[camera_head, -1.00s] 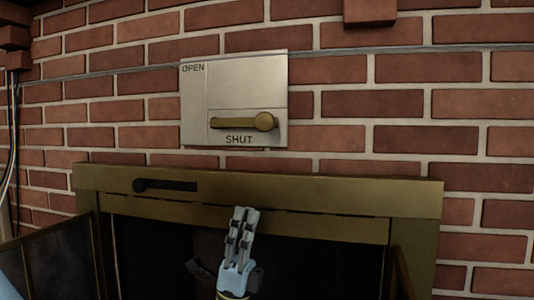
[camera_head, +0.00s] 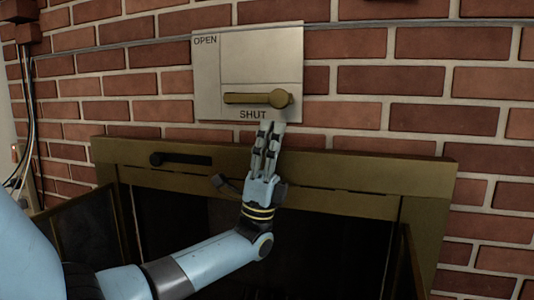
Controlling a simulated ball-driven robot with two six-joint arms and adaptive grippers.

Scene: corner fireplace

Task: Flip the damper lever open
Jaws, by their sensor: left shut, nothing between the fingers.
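The damper lever (camera_head: 250,98) is a brass-coloured bar with a round pivot at its right end. It lies horizontal on a pale metal plate (camera_head: 262,56), just above the word SHUT; the word OPEN is at the plate's upper left. My left gripper (camera_head: 270,130) is shut and empty, pointing up. Its fingertips appear just below the lever's right half, at the plate's lower edge; I cannot tell whether they touch the plate. My right gripper is not in view.
The plate is on a red brick wall (camera_head: 393,78). Below is a brass fireplace frame (camera_head: 370,170) with a small dark handle (camera_head: 180,160) and a dark opening. Open dark screen doors (camera_head: 85,230) stand at the sides. Cables hang at the far left.

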